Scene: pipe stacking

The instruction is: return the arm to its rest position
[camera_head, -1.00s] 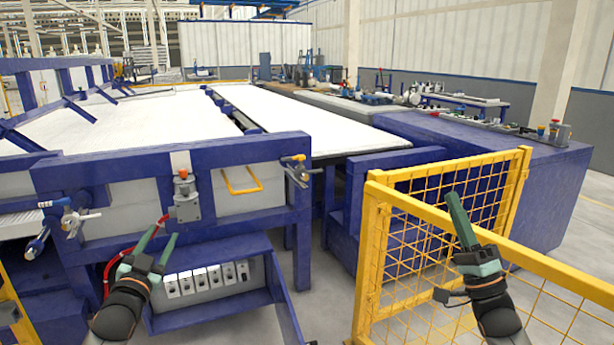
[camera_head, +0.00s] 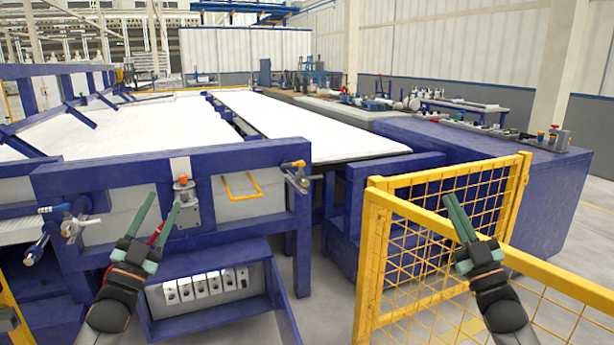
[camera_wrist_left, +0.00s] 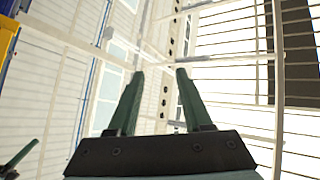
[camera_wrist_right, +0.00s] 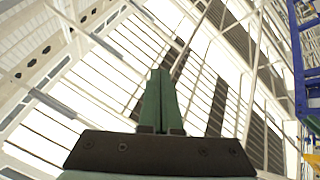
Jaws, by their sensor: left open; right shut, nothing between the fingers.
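My left gripper (camera_head: 156,222) is raised at the lower left of the head view, in front of the blue machine frame. Its two green fingers stand apart and point up; in the left wrist view (camera_wrist_left: 155,80) there is nothing between them. My right gripper (camera_head: 458,220) is raised at the lower right, in front of the yellow mesh fence. Its fingers are closed together and empty, as the right wrist view (camera_wrist_right: 160,85) shows. Both wrist views look up at the ceiling beams and windows. No pipe shows in either gripper.
A yellow mesh fence (camera_head: 375,270) stands between the arms and to the right. A blue machine (camera_head: 240,150) with a long white bed (camera_head: 310,125) fills the middle and left. A box with white switches (camera_head: 210,285) sits low beside the left arm. Grey floor shows between machine and fence.

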